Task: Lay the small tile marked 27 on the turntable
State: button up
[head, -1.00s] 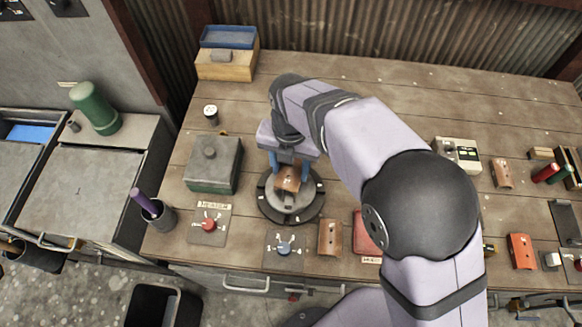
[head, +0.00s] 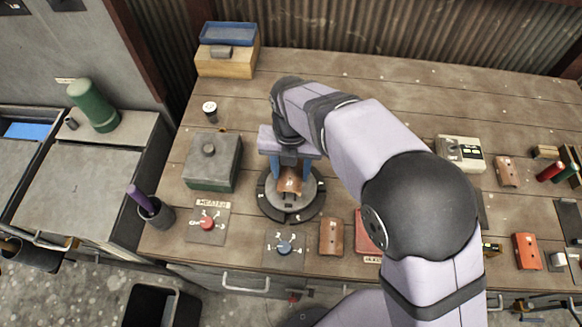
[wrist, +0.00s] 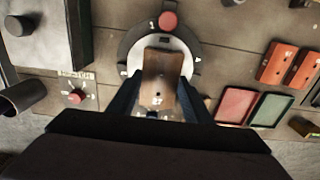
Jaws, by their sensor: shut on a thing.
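The small brown tile (head: 290,187), with what looks like 27 on its near end, is between the fingers of my gripper (head: 291,168). In the wrist view the tile (wrist: 160,70) lies lengthwise between the two blue fingers of the gripper (wrist: 158,90), which are shut on its sides. The round turntable (head: 270,207) has a dark ring and a pale centre, and the tile is over that centre. It also shows in the wrist view (wrist: 190,50). Whether the tile touches the surface is hard to tell.
A red-knob dial panel (head: 207,224) and a blue-knob dial panel (head: 285,249) sit near the front edge. A grey-green box (head: 212,165) stands left of the turntable. Another brown tile (head: 331,238) lies to its right, beside a red pad (wrist: 236,105). The back of the bench is mostly clear.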

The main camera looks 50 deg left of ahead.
aim_at(291, 174)
jog(key=shift+f+b, duration=1.3)
jog(key=shift+f, duration=0.9)
jog(key=o, duration=1.2)
jog(key=shift+r+b, duration=1.1)
jog(key=shift+r, duration=2.6)
